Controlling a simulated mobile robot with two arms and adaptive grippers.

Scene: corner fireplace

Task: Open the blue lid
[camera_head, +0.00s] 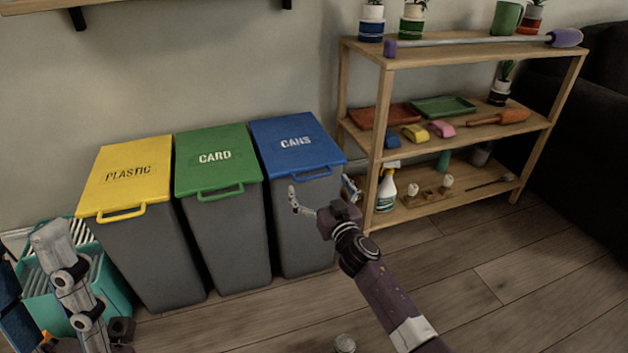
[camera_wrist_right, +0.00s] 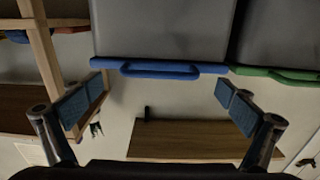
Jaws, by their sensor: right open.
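The blue lid (camera_head: 295,139), marked CANS, is closed on the right-hand grey bin (camera_head: 305,225). Its blue handle (camera_head: 308,175) sticks out at the front edge. My right gripper (camera_head: 321,192) is open and empty, just in front of the bin and near the handle. In the right wrist view, the blue handle (camera_wrist_right: 160,70) lies ahead, between the two spread fingers and apart from them. Grey parts of my left arm show at the lower left of the head view; the left gripper's jaws cannot be made out.
Bins with a yellow lid (camera_head: 125,175) and a green lid (camera_head: 215,160) stand to the left. A wooden shelf (camera_head: 362,140) with plants, trays and a spray bottle (camera_head: 387,190) stands close on the right. A small can (camera_head: 345,343) is on the floor. Floor at the right is clear.

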